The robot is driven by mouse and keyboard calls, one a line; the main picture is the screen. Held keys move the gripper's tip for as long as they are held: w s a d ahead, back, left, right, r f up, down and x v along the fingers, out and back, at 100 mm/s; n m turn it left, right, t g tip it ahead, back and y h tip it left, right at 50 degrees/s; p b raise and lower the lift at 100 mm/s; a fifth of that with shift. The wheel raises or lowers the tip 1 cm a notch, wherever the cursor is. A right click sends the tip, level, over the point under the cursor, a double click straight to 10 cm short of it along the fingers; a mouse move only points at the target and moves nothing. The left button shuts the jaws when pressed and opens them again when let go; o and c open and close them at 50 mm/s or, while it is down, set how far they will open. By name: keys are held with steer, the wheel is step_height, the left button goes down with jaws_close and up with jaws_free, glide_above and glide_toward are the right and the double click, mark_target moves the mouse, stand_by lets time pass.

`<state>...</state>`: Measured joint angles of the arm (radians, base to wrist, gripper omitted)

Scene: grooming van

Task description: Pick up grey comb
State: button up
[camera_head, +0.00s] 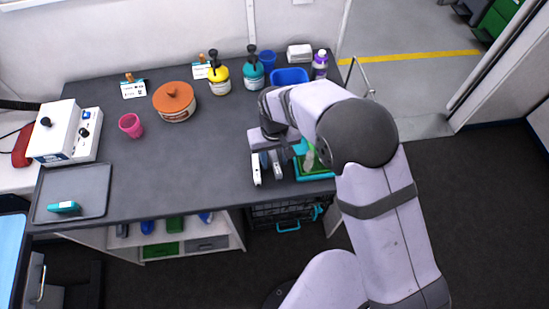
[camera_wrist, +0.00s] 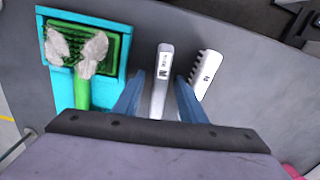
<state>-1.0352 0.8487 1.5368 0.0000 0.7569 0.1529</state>
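In the wrist view, a pale grey slim tool (camera_wrist: 160,75) with a small dark mark lies between the blue fingers of my gripper (camera_wrist: 160,98). Gaps show on both sides of it, so the gripper is open and not holding it. Its teeth cannot be made out. Just right of the right finger lies a whitish comb (camera_wrist: 207,75) with dark teeth along its left side. In the head view, my gripper (camera_head: 268,160) is low over the table's front edge; the whitish comb (camera_head: 257,172) and the pale grey tool (camera_head: 278,170) show there, partly covered.
On the dark table (camera_head: 200,155) stand a pink cup (camera_head: 130,125), an orange lidded pot (camera_head: 175,103) and pump bottles (camera_head: 219,80). The table's middle is clear.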

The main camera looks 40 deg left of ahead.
mark_target(275, 158)
jaws_close()
stand_by(0.3)
step_height(275, 158, up, 10)
steer(key=b, duration=0.3)
stand_by(0.3)
